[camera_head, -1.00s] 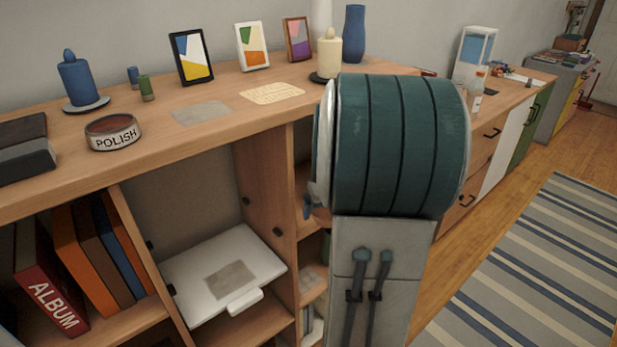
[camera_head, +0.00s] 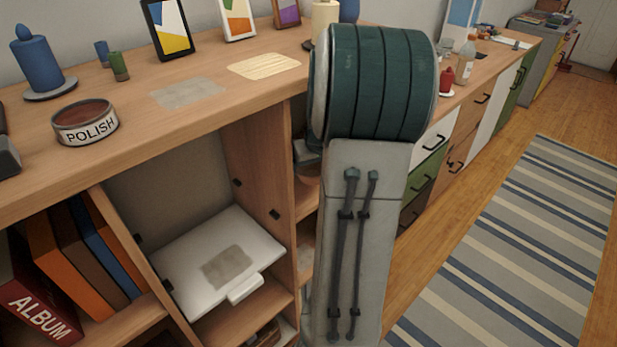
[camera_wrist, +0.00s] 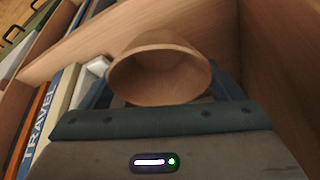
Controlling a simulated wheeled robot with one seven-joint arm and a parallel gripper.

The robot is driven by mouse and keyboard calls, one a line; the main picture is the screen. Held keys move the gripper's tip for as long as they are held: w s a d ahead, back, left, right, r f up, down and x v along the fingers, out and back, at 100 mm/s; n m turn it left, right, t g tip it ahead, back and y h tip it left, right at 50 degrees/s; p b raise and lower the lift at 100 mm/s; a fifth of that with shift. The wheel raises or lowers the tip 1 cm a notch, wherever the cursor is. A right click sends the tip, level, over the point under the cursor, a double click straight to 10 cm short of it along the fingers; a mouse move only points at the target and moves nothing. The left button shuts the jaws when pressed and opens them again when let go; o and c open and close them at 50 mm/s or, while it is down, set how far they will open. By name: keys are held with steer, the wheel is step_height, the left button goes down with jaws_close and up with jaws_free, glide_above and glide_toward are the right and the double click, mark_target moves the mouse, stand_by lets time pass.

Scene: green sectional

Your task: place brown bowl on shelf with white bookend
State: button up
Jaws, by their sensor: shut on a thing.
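The brown bowl (camera_wrist: 160,75) fills the middle of the wrist view, its rim tilted toward the camera. My gripper (camera_wrist: 165,92) is shut on it, with blue-grey fingers partly hidden behind and beside the bowl. A white block that looks like the bookend (camera_wrist: 92,72) stands left of the bowl, against upright books (camera_wrist: 58,105), one marked TRAVEL. The bowl is among wooden shelf panels; whether it touches the shelf I cannot tell. In the head view, my arm hides most of the gripper; a small brown curve beside the arm may be the bowl.
A wooden panel (camera_wrist: 125,40) crosses behind the bowl, and another wall (camera_wrist: 275,70) is close on the right. In the head view, the cabinet top (camera_head: 215,115) carries a polish tin (camera_head: 85,122), a blue candle (camera_head: 38,65) and picture frames. A white laptop-like slab (camera_head: 215,265) fills one compartment.

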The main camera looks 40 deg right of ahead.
steer(key=shift+w+a+f, duration=0.25)
steer(key=shift+w+f, duration=0.2)
steer(key=shift+f, duration=1.8)
steer(key=shift+f, duration=0.1)
steer(key=shift+f+b, duration=0.15)
steer(key=shift+b, duration=0.2)
steer(key=o, duration=0.8)
steer(key=shift+r, duration=0.2)
steer(key=shift+s+r, duration=0.1)
steer(key=shift+r, duration=0.15)
steer(key=shift+p+v, duration=0.5)
steer(key=shift+v, duration=3)
